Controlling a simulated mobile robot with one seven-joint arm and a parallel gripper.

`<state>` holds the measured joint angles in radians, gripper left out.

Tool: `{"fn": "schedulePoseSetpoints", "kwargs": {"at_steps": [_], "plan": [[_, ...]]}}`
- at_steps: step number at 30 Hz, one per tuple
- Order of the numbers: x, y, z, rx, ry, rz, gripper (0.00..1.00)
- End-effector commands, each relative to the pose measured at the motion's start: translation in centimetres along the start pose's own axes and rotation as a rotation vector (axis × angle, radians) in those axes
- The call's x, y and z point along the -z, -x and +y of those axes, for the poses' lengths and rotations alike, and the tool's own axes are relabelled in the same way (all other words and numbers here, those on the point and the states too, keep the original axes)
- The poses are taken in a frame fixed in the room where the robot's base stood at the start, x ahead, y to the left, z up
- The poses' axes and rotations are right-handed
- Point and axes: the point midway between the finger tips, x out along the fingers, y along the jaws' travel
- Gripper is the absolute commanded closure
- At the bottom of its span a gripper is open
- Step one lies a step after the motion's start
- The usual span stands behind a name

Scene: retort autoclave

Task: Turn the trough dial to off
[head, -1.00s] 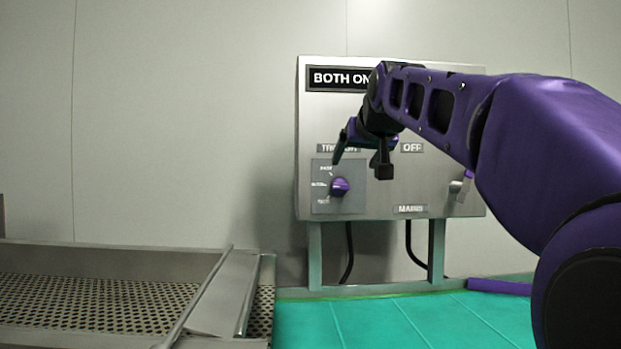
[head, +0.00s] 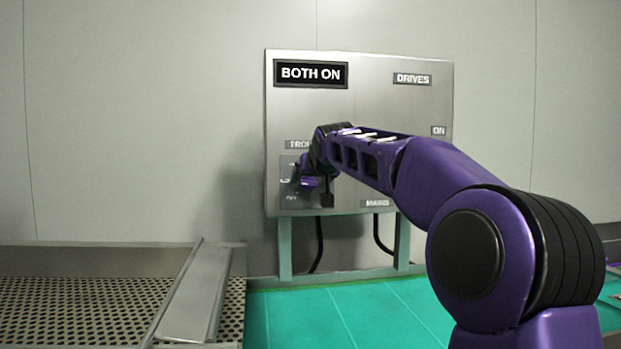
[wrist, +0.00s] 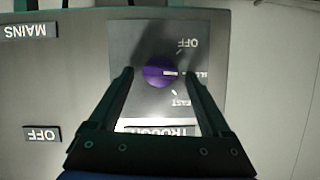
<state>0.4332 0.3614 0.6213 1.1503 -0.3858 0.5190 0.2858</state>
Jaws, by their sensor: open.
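The trough dial (wrist: 158,72) is a round purple knob on a dark square plate (wrist: 210,45) on the steel panel. In the wrist view, which shows the lettering upside down, its pale pointer mark faces right, at the middle label, between OFF at the top and FAST at the bottom. My gripper (wrist: 157,77) is open, with one finger on each side of the knob. I cannot tell whether the fingers touch it. In the head view, my gripper (head: 311,179) is at the dial plate and hides much of it.
The panel (head: 370,110) carries a display (head: 310,74) reading BOTH ON. DRIVES, MAINS (head: 375,203) and ON labels are on it; my arm covers part. A perforated metal tray (head: 90,305) lies at lower left, a green surface (head: 310,315) below the panel.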

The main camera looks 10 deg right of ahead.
Motion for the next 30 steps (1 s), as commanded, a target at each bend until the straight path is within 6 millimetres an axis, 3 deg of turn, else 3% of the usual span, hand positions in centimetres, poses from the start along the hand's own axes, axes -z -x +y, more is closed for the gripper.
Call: {"fn": "schedulePoseSetpoints", "kwargs": {"at_steps": [3,17,30], "plan": [[0.0,0.01,0.03,0.0,0.0,0.0,0.19],[0.01,0.04,0.04,0.0,0.0,0.0,1.0],[0.04,0.05,-0.27,-0.039,0.097,0.0,1.0]]}}
